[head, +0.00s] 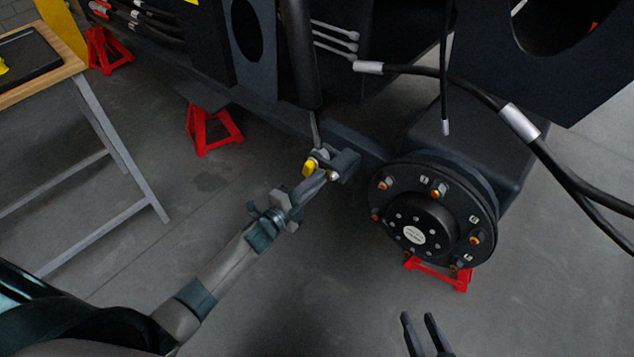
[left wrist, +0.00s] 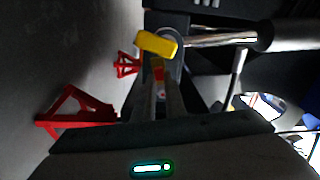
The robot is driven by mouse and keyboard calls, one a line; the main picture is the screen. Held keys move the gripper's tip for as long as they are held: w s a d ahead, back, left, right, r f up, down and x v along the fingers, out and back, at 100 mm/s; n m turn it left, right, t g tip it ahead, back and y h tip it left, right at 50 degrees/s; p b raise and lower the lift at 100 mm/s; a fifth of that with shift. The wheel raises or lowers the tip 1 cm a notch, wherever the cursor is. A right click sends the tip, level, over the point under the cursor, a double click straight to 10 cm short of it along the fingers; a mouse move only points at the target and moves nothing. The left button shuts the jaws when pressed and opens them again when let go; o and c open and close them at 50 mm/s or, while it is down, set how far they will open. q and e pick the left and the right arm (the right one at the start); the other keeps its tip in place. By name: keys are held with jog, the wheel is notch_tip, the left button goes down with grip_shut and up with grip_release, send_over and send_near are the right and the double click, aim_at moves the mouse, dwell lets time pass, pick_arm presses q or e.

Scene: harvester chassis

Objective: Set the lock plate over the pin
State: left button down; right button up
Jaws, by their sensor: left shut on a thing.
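My left gripper (head: 318,178) is at the grey bracket (head: 345,164) below the chassis, by the lower end of a cylinder rod. Its fingers (left wrist: 158,92) are closed on a small piece with red and yellow on it. A yellow plate (head: 309,167), which I take for the lock plate, is at the fingertips; it shows tilted in the left wrist view (left wrist: 157,44). It is beside the silver rod (left wrist: 215,39) and its round eye. The pin cannot be made out clearly. My right gripper (head: 424,332) is open and empty at the bottom edge.
A wheel hub (head: 432,214) with studs is right of the bracket. Black hoses (head: 520,122) hang at the right. Red stands (head: 212,130) hold up the chassis. A wooden-topped workbench (head: 62,62) is at the left. The floor between is clear.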

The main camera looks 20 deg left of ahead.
pick_arm(q)
jog(key=shift+r+m, duration=0.3)
jog(key=shift+m, duration=1)
pick_arm(e)
jog(key=shift+s+f, duration=0.1)
jog(key=shift+f, duration=0.05)
pick_arm(q)
jog(key=c, duration=1.8)
grip_release()
pick_arm(e)
jog(key=shift+d, duration=0.1)
pick_arm(q)
jog(key=shift+s+a, duration=0.1)
jog(key=shift+s, duration=0.05)
